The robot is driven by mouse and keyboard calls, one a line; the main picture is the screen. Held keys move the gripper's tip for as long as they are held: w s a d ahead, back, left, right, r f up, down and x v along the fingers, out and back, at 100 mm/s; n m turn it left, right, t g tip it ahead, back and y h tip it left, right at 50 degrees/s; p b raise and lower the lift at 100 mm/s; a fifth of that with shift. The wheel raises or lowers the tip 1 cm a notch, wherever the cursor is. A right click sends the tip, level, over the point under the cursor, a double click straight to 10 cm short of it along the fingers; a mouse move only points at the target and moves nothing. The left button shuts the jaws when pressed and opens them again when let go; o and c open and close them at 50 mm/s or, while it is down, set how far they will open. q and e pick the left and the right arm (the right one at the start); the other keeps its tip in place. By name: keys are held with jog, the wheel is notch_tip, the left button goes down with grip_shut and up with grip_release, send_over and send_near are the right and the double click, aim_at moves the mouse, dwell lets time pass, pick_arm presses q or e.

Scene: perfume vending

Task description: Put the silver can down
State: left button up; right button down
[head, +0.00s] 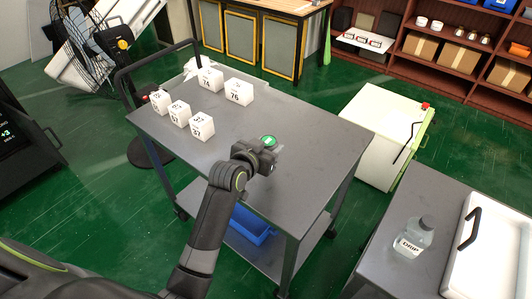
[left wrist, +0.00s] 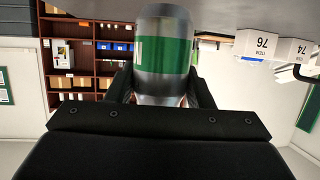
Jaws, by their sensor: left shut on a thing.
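The silver can with a green band (left wrist: 165,48) is between the fingers of my left gripper (left wrist: 165,92), which is shut on it. In the head view the can (head: 268,141) shows only as a small green and silver patch beside my left gripper (head: 270,152), which hides most of it. The can is over the right half of the grey cart top (head: 310,140). The left wrist view is upside down, and the can's end there lies close to the grey surface; I cannot tell whether it touches. My right gripper is not in view.
Several white numbered boxes, such as 76 (head: 239,92) and 77 (head: 202,131), stand on the cart's left and back part. The cart top around my gripper is bare. A bottle (head: 414,236) and white case (head: 490,250) are on another table at right.

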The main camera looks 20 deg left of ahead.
pick_arm(q)
jog(key=shift+f, duration=1.7)
jog(key=shift+f, duration=0.1)
jog(key=o, duration=1.1)
jog(key=shift+f, duration=0.1)
jog(key=shift+c, duration=0.2)
jog(key=shift+r, duration=0.25)
jog(key=v, duration=1.2)
jog(key=shift+s+a+f, duration=0.1)
jog(key=shift+f, duration=0.05)
